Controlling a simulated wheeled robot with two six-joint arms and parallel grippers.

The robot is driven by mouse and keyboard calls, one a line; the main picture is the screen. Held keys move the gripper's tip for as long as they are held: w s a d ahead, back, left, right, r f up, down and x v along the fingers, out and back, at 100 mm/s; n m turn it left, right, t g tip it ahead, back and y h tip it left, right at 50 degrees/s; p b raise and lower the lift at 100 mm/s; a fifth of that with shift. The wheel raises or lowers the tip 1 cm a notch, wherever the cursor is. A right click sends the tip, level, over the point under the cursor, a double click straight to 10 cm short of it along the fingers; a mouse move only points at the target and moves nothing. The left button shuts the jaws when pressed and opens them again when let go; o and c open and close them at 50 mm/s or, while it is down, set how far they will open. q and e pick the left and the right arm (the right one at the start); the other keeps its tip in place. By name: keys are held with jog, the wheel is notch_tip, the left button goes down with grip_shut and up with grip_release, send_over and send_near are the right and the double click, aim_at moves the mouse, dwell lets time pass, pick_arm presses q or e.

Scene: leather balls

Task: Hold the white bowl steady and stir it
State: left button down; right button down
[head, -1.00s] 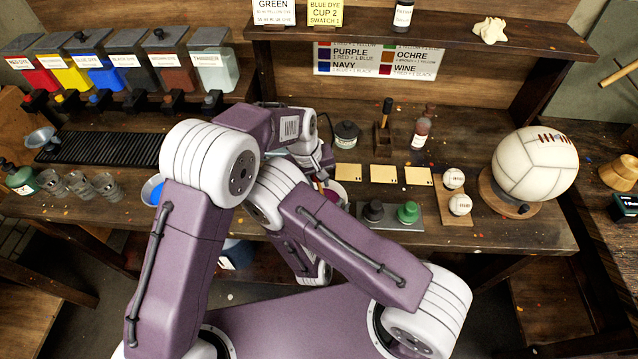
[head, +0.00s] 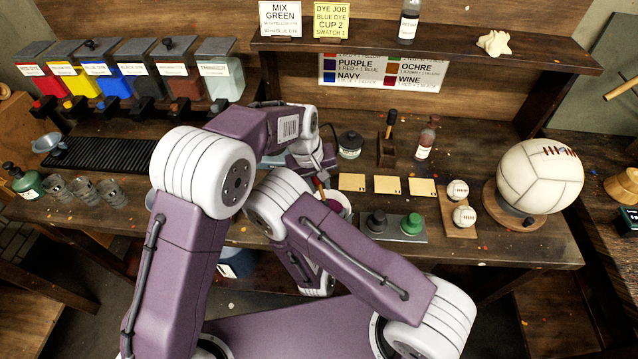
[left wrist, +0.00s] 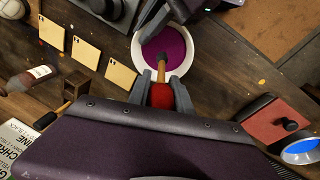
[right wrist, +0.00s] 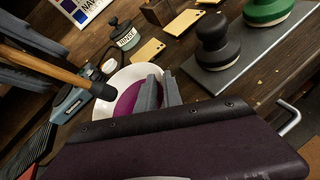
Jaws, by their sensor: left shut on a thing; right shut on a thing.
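The white bowl (left wrist: 196,52) holds purple dye (left wrist: 176,42) and stands on the workbench; it also shows in the right wrist view (right wrist: 128,77). In the head view my arms mostly hide it. My left gripper (left wrist: 161,90) is shut on the red grip (left wrist: 162,96) of a stirring stick with a wooden shaft (right wrist: 55,65) and black tip (right wrist: 103,91). The stick's tip is over the bowl and seems to be above the dye. My right gripper (right wrist: 158,94) is shut on the bowl's rim, on the side away from the stick.
A grey plate with a black knob (head: 376,220) and a green knob (head: 411,223) is right of the bowl. Pale swatches (head: 388,184) lie behind it. A blue-filled cup (left wrist: 302,150) is off to the side. A large white ball (head: 540,175) stands at the right.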

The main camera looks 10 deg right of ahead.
pick_arm(q)
jog(key=shift+r, duration=0.1)
pick_arm(e)
jog(key=shift+f, duration=0.15)
pick_arm(q)
jog(key=shift+w+d+v, duration=0.1)
jog(key=shift+d+v, duration=0.1)
jog(key=shift+v, duration=0.95)
jog(key=shift+w+d+v, duration=0.1)
jog(key=shift+d+v, duration=0.15)
jog(key=shift+v, duration=0.95)
jog(key=shift+r, duration=0.1)
pick_arm(e)
jog(key=c, duration=1.4)
grip_release()
jog(key=shift+c, duration=0.2)
pick_arm(q)
jog(key=shift+w, duration=0.1)
pick_arm(e)
jog(key=shift+o, duration=0.2)
jog(key=shift+w, duration=0.1)
